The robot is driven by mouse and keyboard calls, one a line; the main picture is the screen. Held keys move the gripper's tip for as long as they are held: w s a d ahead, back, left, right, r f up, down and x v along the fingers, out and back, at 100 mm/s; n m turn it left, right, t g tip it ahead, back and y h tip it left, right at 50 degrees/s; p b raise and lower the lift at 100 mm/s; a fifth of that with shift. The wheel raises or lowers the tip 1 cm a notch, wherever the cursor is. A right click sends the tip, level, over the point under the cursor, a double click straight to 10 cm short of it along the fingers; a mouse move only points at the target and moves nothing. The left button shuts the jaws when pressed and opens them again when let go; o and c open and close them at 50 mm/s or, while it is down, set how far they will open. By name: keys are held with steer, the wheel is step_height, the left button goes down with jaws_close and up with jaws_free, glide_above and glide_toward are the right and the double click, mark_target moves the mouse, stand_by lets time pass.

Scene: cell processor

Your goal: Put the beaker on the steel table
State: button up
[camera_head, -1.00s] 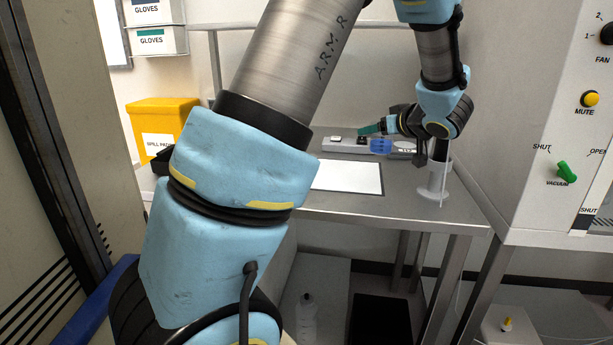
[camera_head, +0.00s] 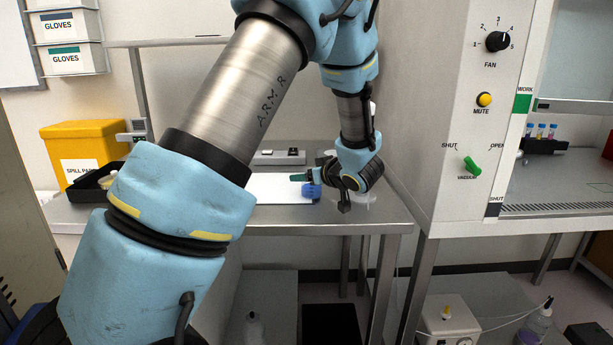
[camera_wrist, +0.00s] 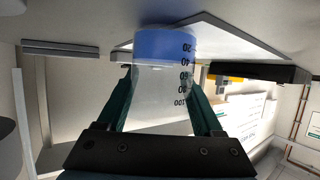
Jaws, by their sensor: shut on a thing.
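The beaker (camera_head: 311,190) holds blue liquid and shows at the right end of the white mat in the head view. In the wrist view the beaker (camera_wrist: 165,85) fills the middle, upside down in the picture, with dark graduation marks. My gripper (camera_head: 303,180) is shut on it, with one green finger on each side of the glass in the wrist view (camera_wrist: 165,92). The steel table (camera_head: 388,211) lies under the beaker. I cannot tell whether the beaker's base touches the mat or table.
The white mat (camera_head: 270,188) lies on the table. A black tray (camera_head: 88,190) and yellow spill bin (camera_head: 85,150) are at left. A grey-white device (camera_head: 278,157) stands behind. A cabinet wall (camera_head: 405,150) rises close on the right. A clear stand base shows behind my wrist.

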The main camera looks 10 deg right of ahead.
steer(key=shift+f, duration=0.1)
steer(key=o, duration=1.5)
steer(key=shift+r, duration=0.2)
steer(key=b+v, duration=0.1)
steer(key=v, duration=1.1)
steer(key=shift+f, duration=0.1)
